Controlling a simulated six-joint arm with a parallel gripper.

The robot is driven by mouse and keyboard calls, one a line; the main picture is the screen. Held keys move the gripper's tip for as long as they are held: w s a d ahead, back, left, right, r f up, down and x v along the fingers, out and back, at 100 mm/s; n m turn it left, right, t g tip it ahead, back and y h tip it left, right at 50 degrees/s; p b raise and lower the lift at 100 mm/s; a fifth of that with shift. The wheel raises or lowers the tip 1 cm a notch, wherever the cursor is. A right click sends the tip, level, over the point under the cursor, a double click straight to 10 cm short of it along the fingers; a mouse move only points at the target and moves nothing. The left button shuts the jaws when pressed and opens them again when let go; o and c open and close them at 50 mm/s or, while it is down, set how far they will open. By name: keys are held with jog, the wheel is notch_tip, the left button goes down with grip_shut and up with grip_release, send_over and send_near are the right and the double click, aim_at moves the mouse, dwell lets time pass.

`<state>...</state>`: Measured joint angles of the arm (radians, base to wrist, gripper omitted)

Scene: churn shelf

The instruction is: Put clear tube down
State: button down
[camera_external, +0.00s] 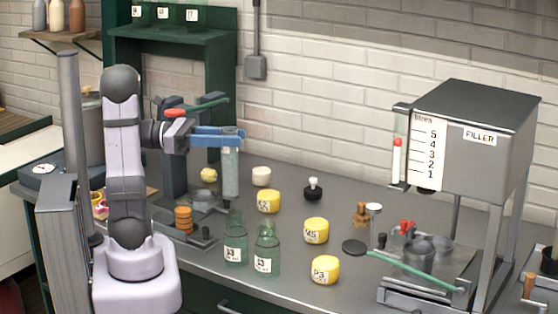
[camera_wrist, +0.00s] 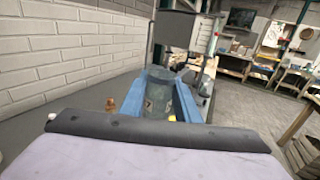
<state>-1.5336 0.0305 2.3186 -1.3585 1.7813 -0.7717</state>
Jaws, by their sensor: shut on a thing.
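My gripper (camera_external: 236,137) has blue fingers and is shut on the clear tube (camera_external: 231,172), a greyish see-through cylinder. The tube hangs upright from the fingers, above the grey bench, left of the middle in the external view. Its lower end is near the tops of two green glass bottles in the picture; I cannot tell the exact gap. In the wrist view the tube (camera_wrist: 160,93) shows between the blue fingers (camera_wrist: 168,95), with its top end towards the camera.
Two labelled green bottles (camera_external: 267,250) stand at the bench front. Orange stacked rings (camera_external: 184,220) stand left.

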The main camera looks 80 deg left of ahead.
notch_tip(320, 180, up, 11)
jog(key=w+a+n+y+b, duration=0.15)
jog(key=w+a, duration=0.35)
jog(key=w, duration=0.5)
jog(key=w+a+n+t+y+b, duration=0.1)
jog(key=w+a+y, duration=0.1)
jog(key=w+a, duration=0.5)
jog(key=w+a+n+y+b, duration=0.1)
jog(key=w+a+y, duration=0.15)
jog(key=w, duration=0.95)
notch_tip(320, 180, down, 26)
jog(key=p, duration=0.2)
jog(key=shift+a+f, duration=0.1)
jog(key=shift+f, duration=0.1)
jog(key=c, duration=1.3)
grip_release()
jog(key=shift+c, duration=0.2)
jog(key=shift+r, duration=0.1)
